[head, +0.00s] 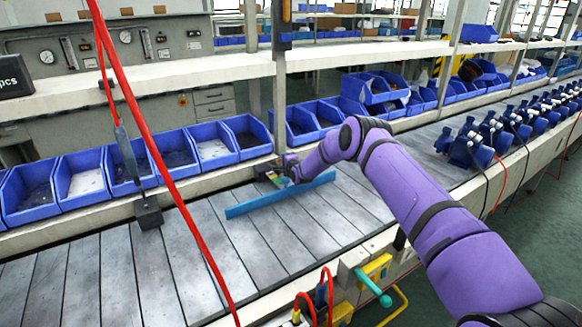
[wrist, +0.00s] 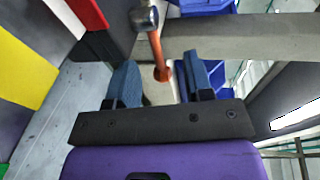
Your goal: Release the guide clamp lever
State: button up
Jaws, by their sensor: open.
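The blue guide rail (head: 280,195) lies slantwise across the grey slatted conveyor in the head view. A small dark clamp body stands at the conveyor's far edge by the rail, mostly hidden by my gripper (head: 284,168). In the wrist view an orange lever (wrist: 157,55) with a metal head (wrist: 145,18) appears between and beyond my fingertips. My gripper (wrist: 160,72) is open, with a blue-grey finger on each side of the lever's line. I see no finger clearly touching it; the depth between them is hard to tell.
Blue bins (head: 80,180) line the conveyor's far side below a shelf (head: 200,68). A red hose (head: 150,140) hangs at the left. Several blue pumps (head: 475,140) stand at the right. A teal handle (head: 372,290) projects at the near edge. The conveyor's left part is mostly bare.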

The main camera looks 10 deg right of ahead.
jog(key=v, duration=0.8)
jog(key=shift+s, duration=0.3)
jog(key=shift+d+r, duration=0.1)
jog(key=shift+c, duration=0.3)
